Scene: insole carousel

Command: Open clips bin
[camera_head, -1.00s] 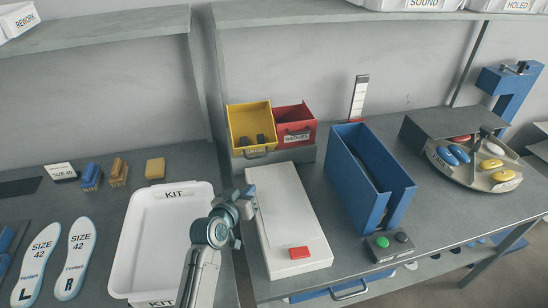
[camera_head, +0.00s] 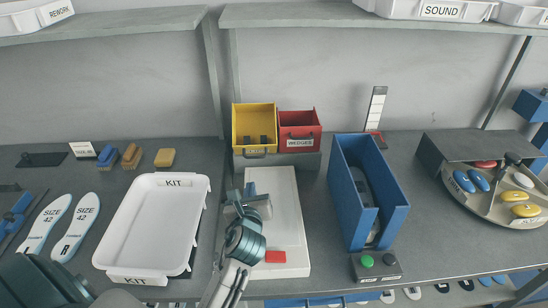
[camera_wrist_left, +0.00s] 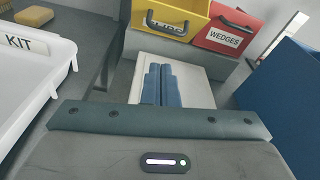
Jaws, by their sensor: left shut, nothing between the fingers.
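The yellow bin (camera_head: 242,117), its label hard to read, stands on a grey riser at the back beside the red WEDGES bin (camera_head: 312,119). A dark handle is on its front, and a few dark pieces show inside. The yellow bin also shows at the top of the left wrist view (camera_wrist_left: 152,14). My left gripper (camera_head: 249,188) is over the left part of the white box, in front of the yellow bin and apart from it. Its blue fingers (camera_wrist_left: 163,84) are shut together with nothing between them. My right gripper is not in view.
The white box (camera_head: 288,210) with a red button lies below my left gripper. A white KIT tray (camera_head: 198,213) is to the left. A tall blue bin (camera_head: 392,214) and a button box (camera_head: 378,266) are to the right. A shelf (camera_head: 300,14) runs above.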

